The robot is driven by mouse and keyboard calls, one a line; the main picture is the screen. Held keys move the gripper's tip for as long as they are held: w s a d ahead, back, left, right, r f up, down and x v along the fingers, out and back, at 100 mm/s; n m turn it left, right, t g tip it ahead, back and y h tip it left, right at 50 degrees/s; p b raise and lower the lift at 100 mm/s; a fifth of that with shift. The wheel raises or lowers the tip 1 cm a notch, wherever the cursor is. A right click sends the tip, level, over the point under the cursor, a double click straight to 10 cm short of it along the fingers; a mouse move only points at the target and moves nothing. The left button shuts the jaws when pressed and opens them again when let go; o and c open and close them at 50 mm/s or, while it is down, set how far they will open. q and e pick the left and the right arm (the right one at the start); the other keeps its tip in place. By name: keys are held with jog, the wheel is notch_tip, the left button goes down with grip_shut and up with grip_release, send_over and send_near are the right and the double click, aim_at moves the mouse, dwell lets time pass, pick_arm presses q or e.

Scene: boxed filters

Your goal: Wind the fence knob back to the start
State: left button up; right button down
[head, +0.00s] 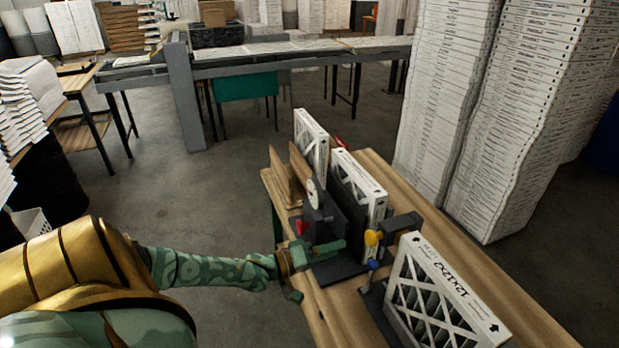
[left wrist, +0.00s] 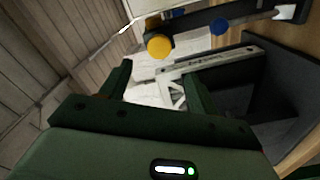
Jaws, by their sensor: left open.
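My left gripper (head: 318,258) is over the left side of the wooden bench, beside a dark fixture (head: 325,225). It is open; in the left wrist view its two green fingers (left wrist: 158,88) stand apart with nothing held. A yellow round knob (head: 372,238) and a blue knob (head: 373,265) are right of the gripper, apart from it. In the left wrist view the yellow knob (left wrist: 159,47) and blue knob (left wrist: 219,26) lie beyond the fingertips. A pale disc (head: 314,190) is on the fixture's upright plate. I cannot tell which part is the fence knob. My right gripper is out of view.
White boxed filters (head: 440,295) stand on the bench (head: 480,260), one at its near end and others (head: 312,140) farther back. Tall white stacks (head: 450,90) rise behind on the right. A long table (head: 290,60) crosses the background. Open floor (head: 220,190) lies left of the bench.

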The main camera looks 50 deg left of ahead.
pick_arm(q)
jog(key=v, duration=0.6)
jog(key=shift+s, duration=0.2)
